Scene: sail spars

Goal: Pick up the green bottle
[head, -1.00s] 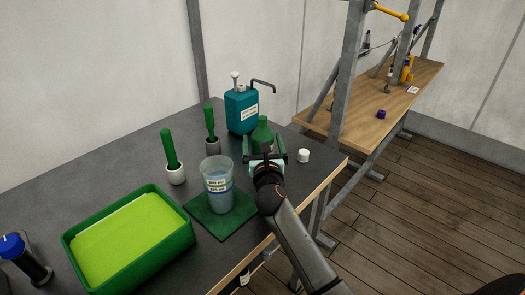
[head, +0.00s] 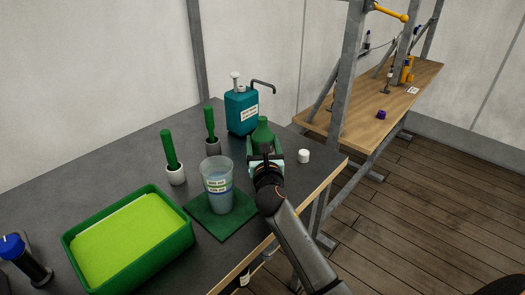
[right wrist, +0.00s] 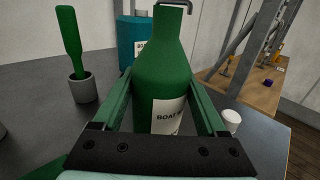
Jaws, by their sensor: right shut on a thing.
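The green bottle (head: 263,133) stands upright on the dark table near its back right part, in front of the teal canister. In the right wrist view the bottle (right wrist: 163,80) fills the middle, with a white label that reads "BOAT" in part. My right gripper (head: 264,147) is shut on the bottle, with one green finger on each side of its body. The fingers also show in the right wrist view (right wrist: 160,112). The bottle's lower part is hidden by the gripper. My left gripper is not in view.
The teal canister (head: 241,112) stands close behind the bottle. A white cap (head: 304,156) lies to the right, near the table edge. A clear beaker (head: 217,185) on a green mat (head: 230,226), two potted green-handled tools and a green tray (head: 187,246) are to the left.

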